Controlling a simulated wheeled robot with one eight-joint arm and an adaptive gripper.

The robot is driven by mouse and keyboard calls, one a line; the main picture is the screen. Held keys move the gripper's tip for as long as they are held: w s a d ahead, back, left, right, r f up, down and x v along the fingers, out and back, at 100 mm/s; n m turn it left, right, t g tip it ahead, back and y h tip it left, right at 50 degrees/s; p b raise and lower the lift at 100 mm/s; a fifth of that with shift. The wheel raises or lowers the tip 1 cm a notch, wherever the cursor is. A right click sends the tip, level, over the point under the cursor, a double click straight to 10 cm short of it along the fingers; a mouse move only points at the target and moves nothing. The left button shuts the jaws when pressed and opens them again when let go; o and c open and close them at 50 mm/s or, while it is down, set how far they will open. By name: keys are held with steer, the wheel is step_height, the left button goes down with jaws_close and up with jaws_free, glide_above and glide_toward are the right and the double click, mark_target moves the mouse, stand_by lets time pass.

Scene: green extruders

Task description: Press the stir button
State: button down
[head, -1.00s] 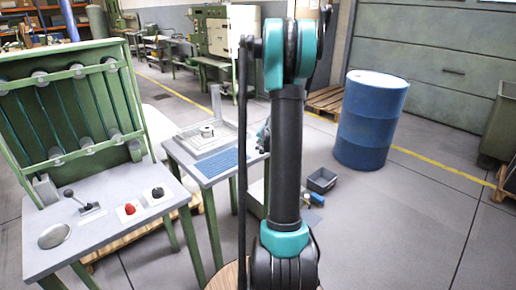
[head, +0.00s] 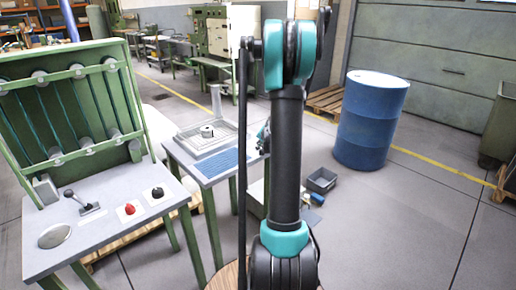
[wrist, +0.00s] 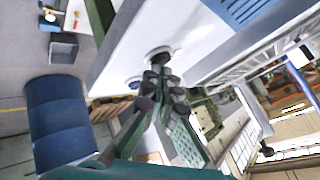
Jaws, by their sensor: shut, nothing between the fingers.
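My gripper (wrist: 160,78) is shut and empty in the wrist view. Its fingertips are close to a dark round button (wrist: 160,55) on a light grey panel (wrist: 125,45); I cannot tell whether they touch. A blue-ringed round button (wrist: 133,82) sits lower on the same panel, partly behind the fingers. No label is readable, so I cannot tell which one is the stir button. In the head view my arm mostly hides my gripper beside the middle table (head: 215,158). That table carries a metal tray and a blue ribbed mat (head: 217,167).
A green-framed table (head: 100,235) at the left has a lever (head: 85,204), a red button (head: 129,209) and a black button (head: 157,192). A blue barrel (head: 370,120) stands right of my arm. A grey crate (head: 321,180) is on the floor. The right foreground floor is clear.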

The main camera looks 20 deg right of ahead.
steer(key=shift+f, duration=0.15)
stand_by(0.4)
steer(key=shift+f, duration=0.3)
steer(key=shift+r, duration=0.4)
stand_by(0.4)
steer(key=shift+r, duration=3)
steer(key=shift+a, duration=0.1)
